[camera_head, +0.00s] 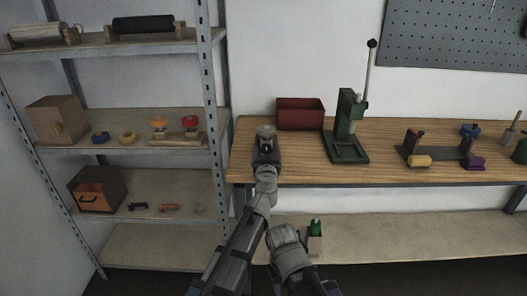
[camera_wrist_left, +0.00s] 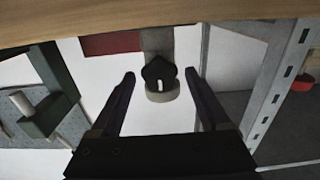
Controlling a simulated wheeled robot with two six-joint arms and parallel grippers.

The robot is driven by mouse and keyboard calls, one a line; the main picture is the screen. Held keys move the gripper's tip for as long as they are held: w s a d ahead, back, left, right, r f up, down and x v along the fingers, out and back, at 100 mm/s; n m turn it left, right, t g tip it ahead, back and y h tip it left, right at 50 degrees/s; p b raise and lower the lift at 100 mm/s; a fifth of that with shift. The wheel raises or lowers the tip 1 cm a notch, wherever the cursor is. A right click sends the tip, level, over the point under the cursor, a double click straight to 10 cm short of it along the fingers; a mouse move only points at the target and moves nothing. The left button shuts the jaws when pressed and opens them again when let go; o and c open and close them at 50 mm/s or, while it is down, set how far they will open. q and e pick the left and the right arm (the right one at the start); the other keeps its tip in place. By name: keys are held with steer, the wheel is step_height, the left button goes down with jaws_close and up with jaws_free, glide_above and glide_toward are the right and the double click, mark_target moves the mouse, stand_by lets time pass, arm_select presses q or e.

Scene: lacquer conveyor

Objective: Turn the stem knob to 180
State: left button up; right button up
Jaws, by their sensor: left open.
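The stem knob (camera_wrist_left: 160,72) is black, with a pointed top edge and a short upright white mark, on a pale round collar (camera_wrist_left: 162,96) in the left wrist view. In the head view a grey round fitting (camera_head: 265,131) at the bench's left end is partly hidden by my gripper. My left gripper (camera_head: 266,148) is open in front of it. In the left wrist view its two fingers (camera_wrist_left: 160,78) stand either side of the knob, with a gap on each side; I see no contact.
A red bin (camera_head: 301,113) and a green lever press (camera_head: 346,146) stand right of the fitting on the wooden bench (camera_head: 385,172). A metal shelf rack (camera_head: 211,100) stands close on the left. A clamp-like fixture (camera_head: 436,150) is farther right.

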arm_select(q)
jaws_close()
stand_by(0.6)
